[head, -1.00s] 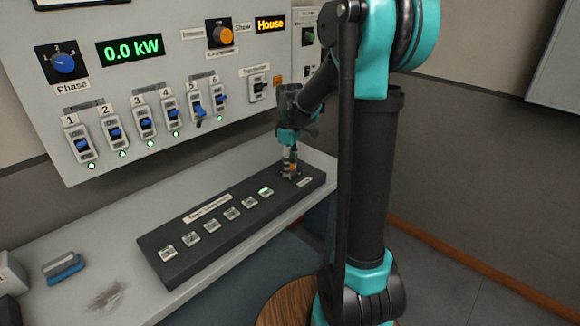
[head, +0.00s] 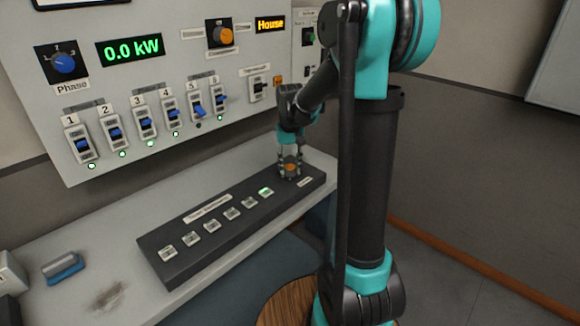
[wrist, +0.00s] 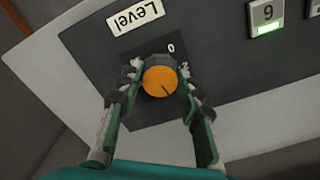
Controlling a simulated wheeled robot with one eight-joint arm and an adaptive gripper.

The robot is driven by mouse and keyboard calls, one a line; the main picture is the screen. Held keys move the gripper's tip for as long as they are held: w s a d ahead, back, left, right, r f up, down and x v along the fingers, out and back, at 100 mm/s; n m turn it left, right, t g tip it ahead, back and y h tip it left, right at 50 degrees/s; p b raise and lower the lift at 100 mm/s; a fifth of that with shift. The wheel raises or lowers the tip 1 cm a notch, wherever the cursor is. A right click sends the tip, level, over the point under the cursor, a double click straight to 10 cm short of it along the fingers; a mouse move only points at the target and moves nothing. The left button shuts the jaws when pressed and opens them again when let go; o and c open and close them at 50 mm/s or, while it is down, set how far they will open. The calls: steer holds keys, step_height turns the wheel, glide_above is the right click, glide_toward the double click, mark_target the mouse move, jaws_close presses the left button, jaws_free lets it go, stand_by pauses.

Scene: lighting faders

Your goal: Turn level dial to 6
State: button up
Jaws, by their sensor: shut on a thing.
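The level dial is an orange knob (wrist: 159,81) on a dark square plate in the wrist view. Its dark pointer mark points down and slightly right there. The figure 0 shows above it and another figure, partly hidden, at its upper right; the rest of the scale is hidden. The "Level" label (wrist: 135,15) is upside down in that view. My gripper (wrist: 160,88) has one finger on each side of the knob and is shut on it. In the head view the dial (head: 291,168) sits at the right end of the dark console, between my gripper's fingertips (head: 290,172).
The dark console (head: 160,262) carries a row of square buttons; the one nearest the dial (head: 266,191) is lit green. Behind stands a grey panel (head: 140,85) with several blue faders, a Phase knob (head: 64,64) and a "House" display (head: 270,23).

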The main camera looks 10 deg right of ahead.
mark_target(290, 167)
steer(key=m, duration=0.3)
steer(key=shift+m, duration=2.1)
steer(key=o, duration=1.2)
steer(key=shift+c, duration=0.2)
step_height(290, 167, up, 12)
